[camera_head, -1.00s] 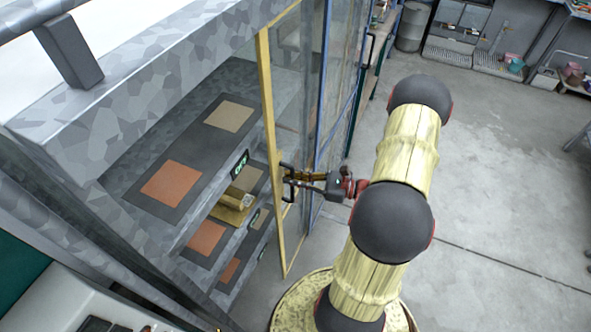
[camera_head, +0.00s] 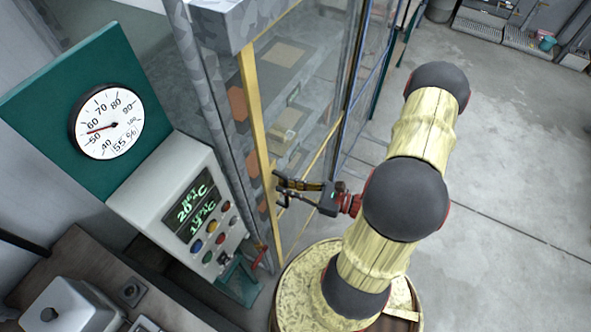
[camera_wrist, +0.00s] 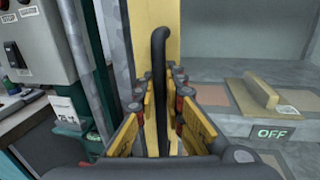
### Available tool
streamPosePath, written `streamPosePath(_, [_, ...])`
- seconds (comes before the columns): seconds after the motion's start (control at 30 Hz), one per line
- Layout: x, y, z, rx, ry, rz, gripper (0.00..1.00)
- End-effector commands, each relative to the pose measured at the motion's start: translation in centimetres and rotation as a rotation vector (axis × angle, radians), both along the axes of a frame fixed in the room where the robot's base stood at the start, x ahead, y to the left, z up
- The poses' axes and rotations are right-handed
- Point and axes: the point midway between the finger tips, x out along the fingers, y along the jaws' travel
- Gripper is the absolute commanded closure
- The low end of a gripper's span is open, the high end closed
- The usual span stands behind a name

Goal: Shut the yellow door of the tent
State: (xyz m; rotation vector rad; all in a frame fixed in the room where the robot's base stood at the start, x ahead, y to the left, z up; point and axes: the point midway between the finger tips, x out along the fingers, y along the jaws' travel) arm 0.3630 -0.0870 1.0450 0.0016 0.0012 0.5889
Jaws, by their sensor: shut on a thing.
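The yellow-framed glass door (camera_head: 252,110) of the tent stands upright, its free edge close beside the tent's grey mottled post (camera_head: 205,90). Whether it touches the post I cannot tell. In the wrist view the yellow frame (camera_wrist: 145,35) is just right of the grey post (camera_wrist: 117,45). A black upright bar handle (camera_wrist: 160,55) sits on the door. My gripper (camera_head: 281,190) is shut on this handle; in the wrist view its yellow-padded fingers (camera_wrist: 160,125) are on both sides of it. The handle's lower part is partly hidden by the fingers.
A control box (camera_head: 172,205) with coloured buttons and a green board with a round gauge (camera_head: 108,122) stand left of the door. Shelves inside hold a small wooden block (camera_wrist: 252,93); an OFF display (camera_wrist: 275,132) is on the edge. Open grey floor (camera_head: 510,200) lies to the right.

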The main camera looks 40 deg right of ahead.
Motion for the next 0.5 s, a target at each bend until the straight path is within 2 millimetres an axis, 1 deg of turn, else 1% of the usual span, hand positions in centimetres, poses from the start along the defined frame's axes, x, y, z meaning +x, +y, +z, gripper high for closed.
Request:
streamPosePath(0.03, [-0.4, 1.0, 0.0, 0.002, 0.002, 0.001, 1.00])
streamPosePath(0.1, [-0.8, 2.0, 0.0, 0.003, 0.002, 0.001, 1.00])
streamPosePath(0.2, [-1.2, 3.0, 0.0, 0.002, 0.001, 0.001, 1.00])
streamPosePath(0.3, [-1.5, 3.7, 0.0, 0.001, 0.001, 0.000, 1.00])
streamPosePath(0.5, [-1.7, 4.2, 0.0, 0.001, 0.001, 0.002, 1.00])
